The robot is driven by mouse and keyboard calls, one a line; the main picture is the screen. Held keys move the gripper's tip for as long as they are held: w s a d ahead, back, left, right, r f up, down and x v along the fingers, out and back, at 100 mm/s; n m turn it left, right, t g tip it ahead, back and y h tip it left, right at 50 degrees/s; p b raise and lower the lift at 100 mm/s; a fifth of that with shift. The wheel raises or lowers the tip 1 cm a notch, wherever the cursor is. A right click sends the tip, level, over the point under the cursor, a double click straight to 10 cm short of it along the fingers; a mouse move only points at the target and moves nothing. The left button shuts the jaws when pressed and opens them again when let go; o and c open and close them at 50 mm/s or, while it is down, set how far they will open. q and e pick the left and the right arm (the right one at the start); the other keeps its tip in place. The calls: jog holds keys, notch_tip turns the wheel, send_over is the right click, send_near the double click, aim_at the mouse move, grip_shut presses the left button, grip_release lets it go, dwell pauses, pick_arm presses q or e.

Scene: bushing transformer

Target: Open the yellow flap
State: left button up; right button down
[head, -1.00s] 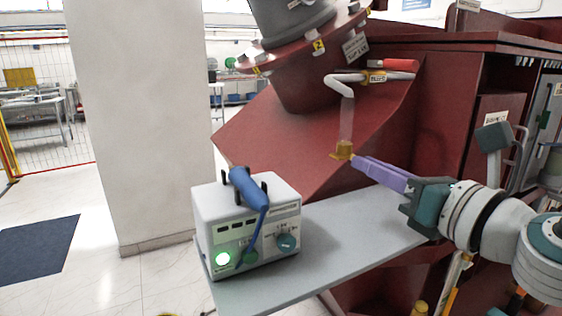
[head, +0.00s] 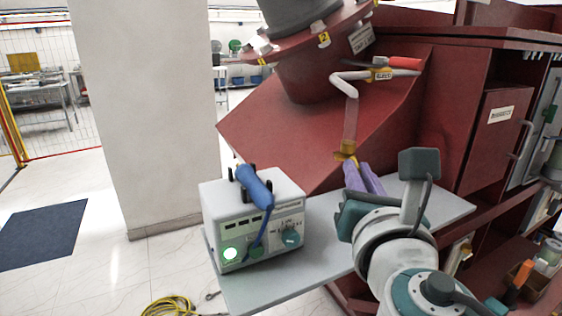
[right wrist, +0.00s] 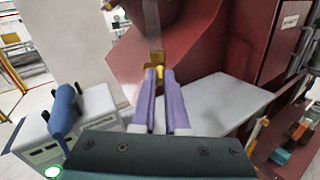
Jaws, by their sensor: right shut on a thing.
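The yellow flap (head: 346,152) is a small yellow piece at the lower end of a clear vertical tube (head: 350,122), in front of the red sloped face of the transformer. It also shows in the right wrist view (right wrist: 156,57). My right gripper (head: 355,166) reaches it from below with its purple fingers. In the right wrist view the fingertips (right wrist: 159,73) are shut on a yellow part of the flap, seen between them. How far the flap is turned is too small to tell. My left gripper is not in view.
A grey shelf (head: 290,279) lies under the right gripper. A white box (head: 222,206) with a blue handled tool (head: 254,188) stands on it to the left. A white bent pipe with a red handle (head: 403,63) is above. Red cabinet walls (head: 488,130) stand at the right.

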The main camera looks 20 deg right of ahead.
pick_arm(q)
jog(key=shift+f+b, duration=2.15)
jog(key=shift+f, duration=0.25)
pick_arm(e)
jog(key=shift+w+a+m+g+h, duration=0.1)
jog(key=shift+a+m+g+h, duration=0.35)
jog(key=shift+m+g+h, duration=0.4)
jog(key=shift+w+a+m+g+h, duration=0.15)
jog(key=shift+a+m+g+h, duration=0.4)
jog(key=shift+h, duration=0.55)
jog(key=shift+w+a+m+g+h, duration=0.1)
jog(key=shift+a+m+g+h, duration=0.25)
jog(key=shift+m+g+h, duration=0.5)
jog(key=c, duration=0.9)
grip_release()
